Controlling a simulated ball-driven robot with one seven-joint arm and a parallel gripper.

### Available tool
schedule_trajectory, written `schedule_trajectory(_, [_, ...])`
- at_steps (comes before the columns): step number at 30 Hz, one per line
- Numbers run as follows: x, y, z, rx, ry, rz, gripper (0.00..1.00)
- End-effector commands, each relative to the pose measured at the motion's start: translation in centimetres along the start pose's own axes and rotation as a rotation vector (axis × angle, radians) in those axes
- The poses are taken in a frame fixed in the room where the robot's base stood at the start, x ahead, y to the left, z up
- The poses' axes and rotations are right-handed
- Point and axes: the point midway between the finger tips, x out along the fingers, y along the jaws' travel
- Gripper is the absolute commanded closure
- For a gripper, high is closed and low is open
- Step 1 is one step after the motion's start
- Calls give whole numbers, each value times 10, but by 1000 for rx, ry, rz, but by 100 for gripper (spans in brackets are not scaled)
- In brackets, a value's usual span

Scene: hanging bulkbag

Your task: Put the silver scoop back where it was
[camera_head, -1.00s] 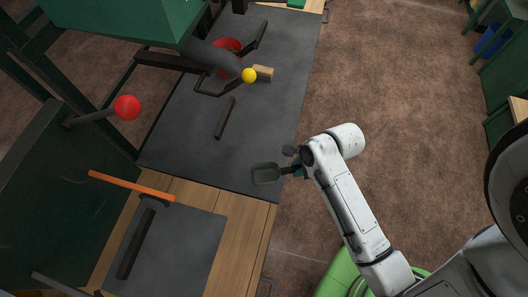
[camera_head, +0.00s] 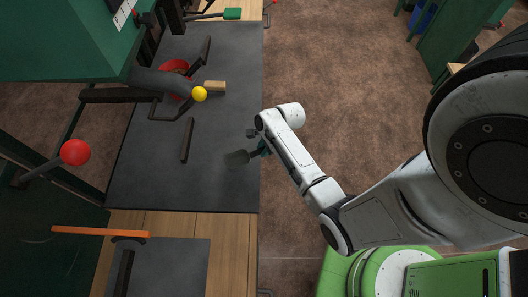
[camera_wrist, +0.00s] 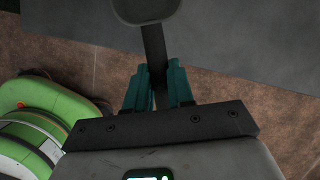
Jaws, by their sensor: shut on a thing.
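The scoop (camera_head: 238,158) has a dark grey pan and a dark handle. It shows over the right edge of the dark mat on the bench (camera_head: 160,180). My gripper (camera_head: 262,148) is shut on its handle, with the pan pointing left. In the wrist view the teal fingers of my gripper (camera_wrist: 158,85) close on both sides of the dark handle, and the scoop pan (camera_wrist: 145,8) is cut off at the top edge. Whether the scoop touches the mat cannot be told.
A dark bar (camera_head: 187,140) lies on the mat. A red ball knob (camera_head: 75,152) and an orange bar (camera_head: 100,232) are at the left. Brown floor (camera_head: 340,90) is open at right.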

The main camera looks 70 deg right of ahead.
Motion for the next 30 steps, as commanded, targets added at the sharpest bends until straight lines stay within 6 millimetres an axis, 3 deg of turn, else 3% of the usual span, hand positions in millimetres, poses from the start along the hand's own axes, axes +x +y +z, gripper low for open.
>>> schedule_trajectory(7, [29,2,-10,0,0,1,100])
schedule_trajectory(18, [33,3,-11,0,0,-1,100])
schedule_trajectory(19, [32,3,-11,0,0,-1,75])
schedule_trajectory(26, [32,3,-11,0,0,-1,53])
schedule_trajectory(30, [32,3,-11,0,0,-1,51])
